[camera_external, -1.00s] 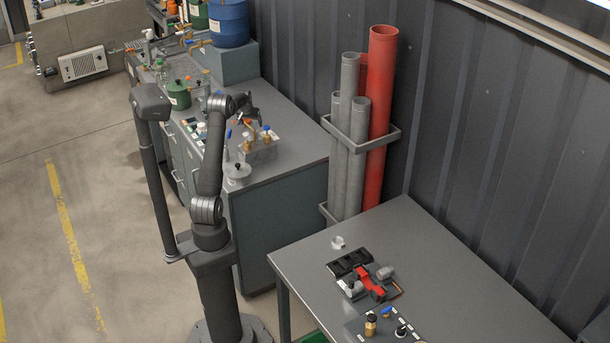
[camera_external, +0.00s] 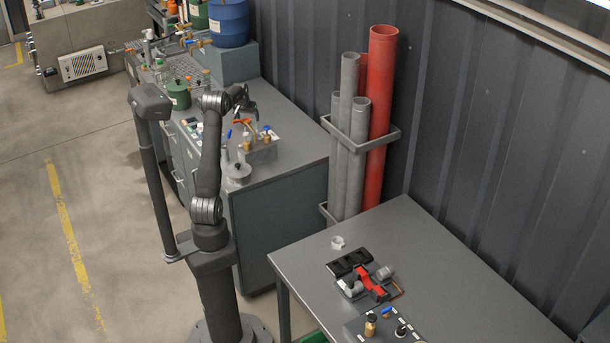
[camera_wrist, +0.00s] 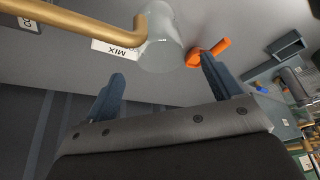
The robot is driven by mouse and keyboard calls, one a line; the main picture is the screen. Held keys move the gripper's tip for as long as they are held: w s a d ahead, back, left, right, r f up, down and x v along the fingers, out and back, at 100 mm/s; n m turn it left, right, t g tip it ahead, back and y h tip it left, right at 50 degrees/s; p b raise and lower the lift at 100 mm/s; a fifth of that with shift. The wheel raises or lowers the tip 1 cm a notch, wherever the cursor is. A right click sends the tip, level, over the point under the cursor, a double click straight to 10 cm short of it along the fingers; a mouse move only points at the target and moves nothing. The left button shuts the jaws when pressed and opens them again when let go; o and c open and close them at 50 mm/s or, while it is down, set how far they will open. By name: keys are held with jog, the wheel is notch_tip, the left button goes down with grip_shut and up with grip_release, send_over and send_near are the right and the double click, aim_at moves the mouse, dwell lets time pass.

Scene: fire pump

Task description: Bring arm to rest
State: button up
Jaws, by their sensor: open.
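My gripper (camera_external: 244,110) is above the grey bench (camera_external: 291,142), near a block with small valves and fittings (camera_external: 262,150). In the wrist view my gripper (camera_wrist: 160,85) has its two blue-grey fingers spread apart with nothing between them. An orange handle (camera_wrist: 206,53) shows right beside the tip of the right finger; I cannot tell whether they touch. A pale cylinder (camera_wrist: 161,45) with a bent brass pipe (camera_wrist: 75,18) shows beyond the fingers. In the external view an orange handle (camera_external: 243,121) shows just below my gripper.
A blue drum (camera_external: 229,22) stands at the back of the bench, with a green container (camera_external: 178,95) closer. Grey pipes (camera_external: 350,130) and a red pipe (camera_external: 380,110) stand in a rack by the wall. A second table (camera_external: 440,260) holds a red-and-black device (camera_external: 368,282).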

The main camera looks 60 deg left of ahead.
aim_at(251, 121)
jog(key=x, duration=1)
jog(key=shift+f, duration=0.3)
notch_tip(251, 121, up, 4)
jog(key=shift+w+r, duration=0.1)
jog(key=shift+r, duration=0.1)
jog(key=w+d+r, duration=0.4)
jog(key=d+r, duration=0.3)
jog(key=d, duration=0.4)
jog(key=w+d+r+m+t+h, duration=0.1)
jog(key=w+d+m, duration=0.2)
jog(key=d, duration=0.8)
jog(key=w+d+m+h, duration=0.1)
jog(key=w+d+m, duration=0.2)
jog(key=d, duration=0.8)
jog(key=s+d+m+h, duration=0.2)
jog(key=d+m, duration=0.3)
jog(key=d, duration=1.4)
jog(key=s+d+r+m+h, duration=0.1)
jog(key=s+d+m, duration=0.4)
jog(key=d, duration=1.5)
jog(key=shift+s+r+m+g+h, duration=0.15)
jog(key=shift+m+g+h, duration=0.15)
jog(key=shift+g+h, duration=0.15)
jog(key=shift+a, duration=0.1)
